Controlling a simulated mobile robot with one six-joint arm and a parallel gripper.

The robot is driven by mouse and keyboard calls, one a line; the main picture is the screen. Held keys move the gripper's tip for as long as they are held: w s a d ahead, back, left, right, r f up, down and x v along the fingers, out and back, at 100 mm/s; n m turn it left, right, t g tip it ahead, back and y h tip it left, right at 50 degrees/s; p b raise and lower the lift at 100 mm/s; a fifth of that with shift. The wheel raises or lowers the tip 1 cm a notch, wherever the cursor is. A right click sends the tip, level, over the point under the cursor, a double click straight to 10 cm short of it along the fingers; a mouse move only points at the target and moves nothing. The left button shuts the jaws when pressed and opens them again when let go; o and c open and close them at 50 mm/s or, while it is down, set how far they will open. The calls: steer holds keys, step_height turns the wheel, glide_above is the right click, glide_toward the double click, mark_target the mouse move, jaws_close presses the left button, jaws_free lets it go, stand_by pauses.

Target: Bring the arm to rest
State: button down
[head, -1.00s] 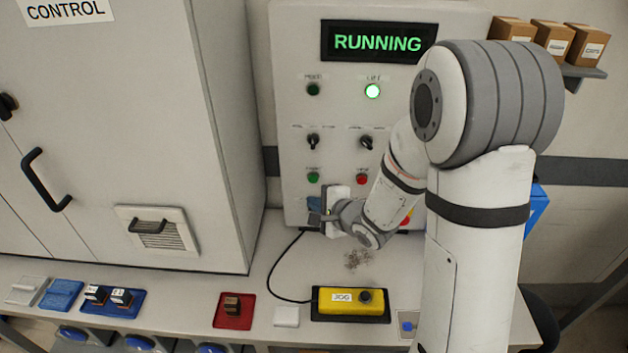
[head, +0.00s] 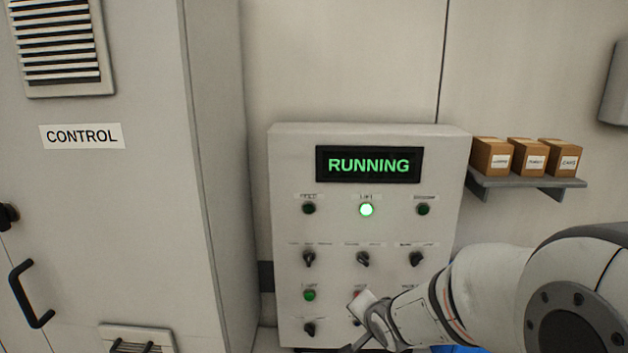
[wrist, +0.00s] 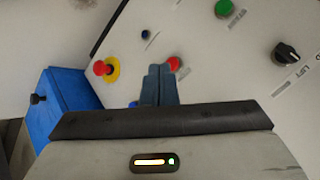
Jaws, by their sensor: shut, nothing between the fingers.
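My arm reaches in from the lower right of the head view, in front of the control panel (head: 290,235). My gripper (head: 350,347) is low in front of the panel, partly cut off by the bottom edge. In the wrist view its dark fingers (wrist: 159,75) are together with nothing between them. A red button (wrist: 173,64) shows just past the fingertips; I cannot tell the gap. The panel's display (head: 368,165) reads RUNNING, and the middle green lamp (head: 366,210) is lit. The outer lamps are dark.
A grey cabinet marked CONTROL (head: 95,220) stands at the left. A shelf (head: 530,184) with brown boxes is at the right. The wrist view shows a red stop button (wrist: 105,68) on yellow, a black knob (wrist: 287,52) and a blue box (wrist: 66,115).

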steer(key=s+d+r+n+g, duration=0.1)
steer(key=s+r+n+g, duration=0.1)
steer(key=s, duration=0.4)
steer(key=s+d+r+n+g, duration=0.1)
steer(key=s+n+g, duration=0.1)
steer(key=s+n, duration=0.2)
steer(key=s+d+r+n+g+h, duration=0.1)
steer(key=s+d+r+n+g, duration=0.1)
steer(key=s, duration=0.8)
steer(key=shift+s+r+n, duration=0.2)
steer(key=shift+r+n, duration=0.15)
steer(key=shift+n, duration=0.05)
